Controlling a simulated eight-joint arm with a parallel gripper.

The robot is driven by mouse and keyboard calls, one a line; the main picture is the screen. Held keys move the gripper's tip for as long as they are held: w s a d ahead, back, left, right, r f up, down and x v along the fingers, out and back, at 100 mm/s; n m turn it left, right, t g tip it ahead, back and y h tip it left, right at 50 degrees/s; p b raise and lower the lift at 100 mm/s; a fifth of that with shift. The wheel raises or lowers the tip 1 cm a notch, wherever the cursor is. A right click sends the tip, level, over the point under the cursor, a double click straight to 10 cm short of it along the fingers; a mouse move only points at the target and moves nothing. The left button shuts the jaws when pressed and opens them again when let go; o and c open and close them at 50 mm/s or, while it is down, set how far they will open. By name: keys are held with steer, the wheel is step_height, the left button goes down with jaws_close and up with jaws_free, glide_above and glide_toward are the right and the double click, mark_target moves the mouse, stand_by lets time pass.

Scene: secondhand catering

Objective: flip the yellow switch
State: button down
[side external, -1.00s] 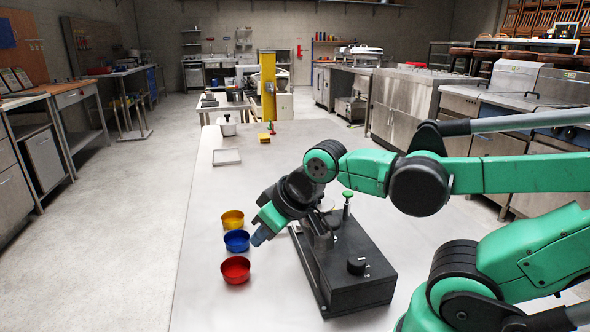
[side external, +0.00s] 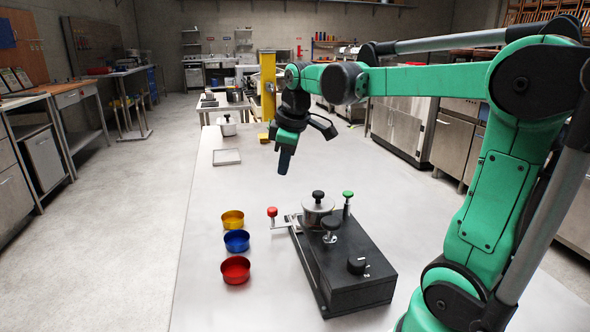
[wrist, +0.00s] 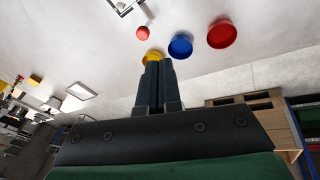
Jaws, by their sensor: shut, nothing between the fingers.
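I cannot make out a clear yellow switch. A small yellow block (side external: 264,138) sits at the far end of the table, partly behind my arm. My gripper (side external: 284,172) is shut and empty, pointing down above the table behind the device, touching nothing. In the wrist view its closed fingers (wrist: 158,68) cover part of a yellow bowl (wrist: 152,55).
Yellow (side external: 233,219), blue (side external: 237,240) and red (side external: 235,269) bowls stand left of the device. A pale square tray (side external: 227,157) and a white pot (side external: 228,128) are farther back. The table between tray and device is clear.

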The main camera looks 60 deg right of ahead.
steer(key=s+d+f+n+g, duration=0.1)
steer(key=d+n, duration=0.1)
steer(key=d, duration=0.6)
steer(key=s+d+n+g+y, duration=0.1)
steer(key=s+d+n+g, duration=0.1)
steer(key=d, duration=0.7)
steer(key=shift+s+d+f+n+y, duration=0.2)
steer(key=shift+f+n+y, duration=0.1)
steer(key=shift+f, duration=0.1)
steer(key=shift+f, duration=0.1)
step_height(320, 180, down, 14)
steer(key=shift+a+r, duration=0.1)
